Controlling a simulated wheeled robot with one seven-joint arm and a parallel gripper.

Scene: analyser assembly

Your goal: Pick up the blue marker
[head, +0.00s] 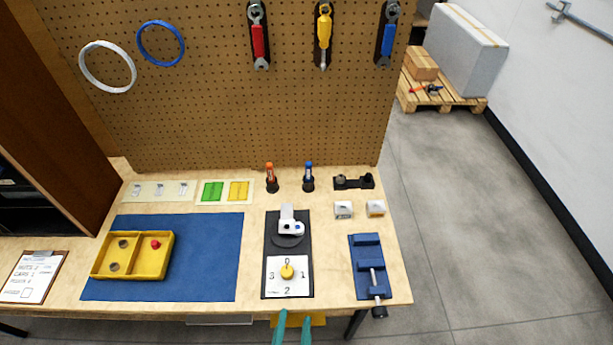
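The blue marker (308,170) stands upright in a small black holder (308,186) near the back of the table, in front of the pegboard. An orange marker (270,171) stands in a similar holder to its left. My gripper (293,319) shows at the bottom edge as two teal fingers, spread apart with nothing visible between them. It is at the table's front edge, far from the blue marker. The rest of my gripper is out of frame.
A black fixture with a numbered dial (276,289) lies between my gripper and the markers. A blue vise (367,254) and two small white blocks are to the right. A yellow tray (162,270) sits on the blue mat (205,228). Tools hang on the pegboard (220,105).

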